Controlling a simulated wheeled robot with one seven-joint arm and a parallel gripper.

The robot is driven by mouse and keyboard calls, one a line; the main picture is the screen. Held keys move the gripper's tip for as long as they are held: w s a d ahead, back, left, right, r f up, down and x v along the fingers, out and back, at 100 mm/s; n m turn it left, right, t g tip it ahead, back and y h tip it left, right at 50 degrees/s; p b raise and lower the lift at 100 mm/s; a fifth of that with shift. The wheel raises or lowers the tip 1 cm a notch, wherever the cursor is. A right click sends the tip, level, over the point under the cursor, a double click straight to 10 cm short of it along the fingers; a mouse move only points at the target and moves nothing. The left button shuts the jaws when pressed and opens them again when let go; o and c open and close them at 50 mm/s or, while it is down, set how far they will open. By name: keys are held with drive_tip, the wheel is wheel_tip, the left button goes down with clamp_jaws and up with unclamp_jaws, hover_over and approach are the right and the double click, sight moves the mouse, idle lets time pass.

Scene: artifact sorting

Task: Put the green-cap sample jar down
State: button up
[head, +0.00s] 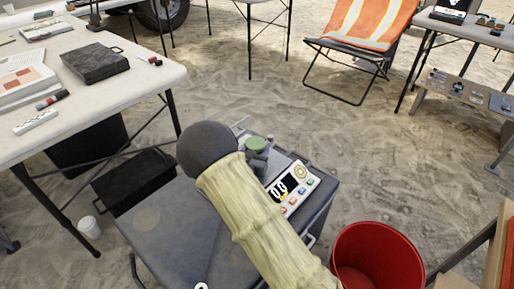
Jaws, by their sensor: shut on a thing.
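The green-cap sample jar shows as a green cap (255,143) just right of my arm's dark round joint, above the far edge of the grey cart top (165,222). My gripper (258,155) is mostly hidden behind my tan-sleeved arm; a small dark part of it shows right at the cap, and it is shut on the jar. The jar's body is hidden, so I cannot tell whether its base touches anything. A white scale (291,188) with a dark display and coloured buttons lies on the cart, close to the gripper and partly covered by my arm.
A red bucket (378,258) stands right of the cart. A white table (75,110) at left holds a dark case (94,63), papers and markers. An orange folding chair (360,30) stands at the back. The left part of the cart top is clear.

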drive_tip(key=o, duration=1)
drive_tip(key=shift+f, duration=0.1)
drive_tip(key=shift+o, duration=0.2)
drive_tip(key=p+v, duration=0.3)
drive_tip(key=v, duration=0.9)
drive_tip(key=s+d+m+g+h, duration=0.1)
drive_tip(key=d+m+g, duration=0.1)
drive_tip(key=d, duration=0.1)
drive_tip(key=s+d+r+m+g+h, duration=0.1)
drive_tip(key=d+m+g+h, duration=0.1)
drive_tip(key=d, duration=0.2)
drive_tip(key=s+d+r+m+g+h, duration=0.1)
drive_tip(key=d+m+g+h, duration=0.1)
drive_tip(key=d+m, duration=0.1)
drive_tip(key=shift+s+d, duration=0.1)
drive_tip(key=shift+d, duration=0.35)
drive_tip(key=s+d+m+g+y, duration=0.3)
drive_tip(key=s+d+m+g, duration=0.5)
drive_tip(key=s+m+g, duration=0.4)
drive_tip(key=s+a+r+m+t+y, duration=0.2)
drive_tip(key=m+y, duration=0.6)
drive_tip(key=m, duration=0.4)
wheel_tip(320, 180, up, 3)
drive_tip(key=shift+s+a+r+m+t+y, duration=0.1)
drive_tip(key=shift+s+a+m+t+y, duration=0.25)
drive_tip(key=shift+a+t, duration=0.45)
